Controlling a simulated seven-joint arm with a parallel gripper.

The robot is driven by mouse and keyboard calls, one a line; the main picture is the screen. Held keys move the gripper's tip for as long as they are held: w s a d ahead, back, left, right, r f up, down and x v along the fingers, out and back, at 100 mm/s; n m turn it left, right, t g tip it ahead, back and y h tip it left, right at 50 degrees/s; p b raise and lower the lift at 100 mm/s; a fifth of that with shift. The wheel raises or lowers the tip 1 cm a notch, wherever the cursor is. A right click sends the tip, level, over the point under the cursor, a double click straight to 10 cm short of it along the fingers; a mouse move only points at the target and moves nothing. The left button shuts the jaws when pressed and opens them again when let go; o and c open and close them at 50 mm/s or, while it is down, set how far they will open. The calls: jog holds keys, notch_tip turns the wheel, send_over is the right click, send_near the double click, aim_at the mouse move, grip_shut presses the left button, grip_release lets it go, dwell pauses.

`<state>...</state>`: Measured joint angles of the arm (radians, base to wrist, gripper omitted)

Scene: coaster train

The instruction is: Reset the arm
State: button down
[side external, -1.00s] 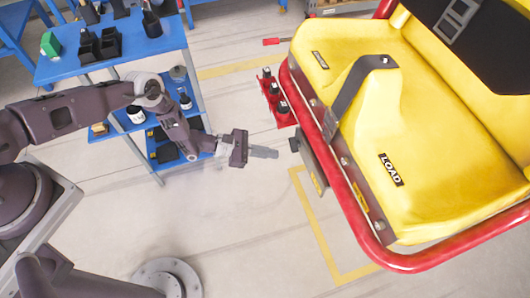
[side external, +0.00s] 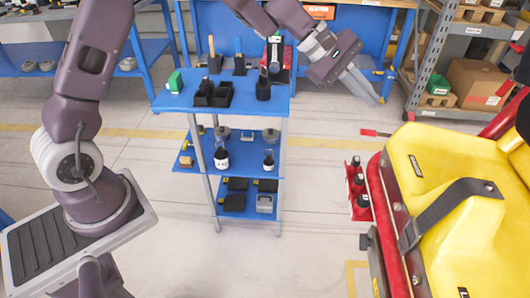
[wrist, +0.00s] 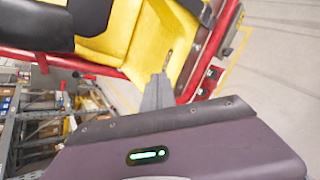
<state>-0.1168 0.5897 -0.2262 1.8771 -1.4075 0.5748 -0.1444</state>
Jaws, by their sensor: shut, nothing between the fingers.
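My gripper (side external: 362,88) is in the upper right of the side external view, raised above the floor and to the right of the blue cart. Its long grey fingers are together with nothing between them. In the wrist view the shut fingers (wrist: 157,95) point toward the yellow coaster seat (wrist: 115,45). The yellow seat car (side external: 445,165) with its red rail (side external: 390,225) stands at the right of the side external view, apart from my gripper.
A blue cart (side external: 175,100) holds black bins (side external: 213,95), a green block (side external: 175,82) and bottles on its shelves. A red rack (side external: 359,212) with black items hangs beside the car. Grey shelving (side external: 432,60) stands behind.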

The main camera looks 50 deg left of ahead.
jog(key=s+a+r+m+y, duration=0.1)
jog(key=s+r+m, duration=0.2)
jog(key=s, duration=0.4)
jog(key=s+a+r+m+g+y, duration=0.1)
jog(key=s+r+m, duration=0.25)
jog(key=s, duration=0.45)
jog(key=s+a+r+m+y, duration=0.1)
jog(key=s+r+m, duration=0.25)
jog(key=s, duration=0.35)
jog(key=s+a+f+m+y, duration=0.2)
jog(key=s+a, duration=0.3)
jog(key=s, duration=0.2)
jog(key=s+a+f+m+t+y, duration=0.1)
jog(key=s+a+m+y, duration=0.2)
jog(key=s+a, duration=0.2)
jog(key=s, duration=0.3)
jog(key=shift+f+y, duration=0.3)
jog(key=shift+f, duration=0.05)
